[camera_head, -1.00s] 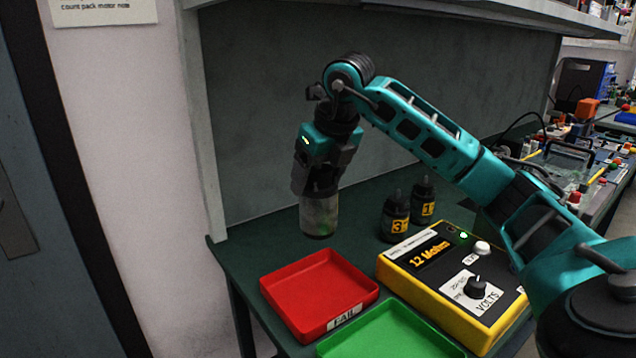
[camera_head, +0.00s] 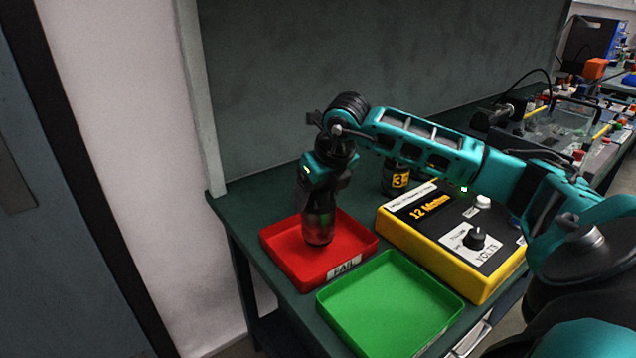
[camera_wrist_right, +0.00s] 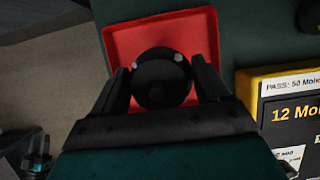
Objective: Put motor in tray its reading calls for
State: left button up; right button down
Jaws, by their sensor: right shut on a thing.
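The motor (camera_head: 319,228) is a dark metal cylinder, upright in my right gripper (camera_head: 320,200) and inside the outline of the red tray (camera_head: 277,257) labelled FAIL. Whether its bottom touches the tray floor I cannot tell. In the right wrist view the motor's round dark end (camera_wrist_right: 161,80) sits between the two fingers, over the red tray (camera_wrist_right: 197,28). The green tray (camera_head: 392,300) is empty. The yellow tester (camera_head: 470,235) displays what looks like 12 Mohm; its label in the wrist view reads PASS: 50 Moh, cut off. My left gripper is not in view.
A wall panel (camera_head: 370,60) rises behind the bench. The bench's left edge is close to the red tray.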

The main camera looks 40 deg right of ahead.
jog(key=shift+w+f, duration=0.15)
jog(key=shift+f, duration=1.1)
grip_release()
jog(key=shift+f, duration=0.2)
jog(key=shift+s+r, duration=0.1)
jog(key=shift+s, duration=0.1)
jog(key=v, duration=1.2)
jog(key=shift+w, duration=0.1)
jog(key=shift+a, duration=0.1)
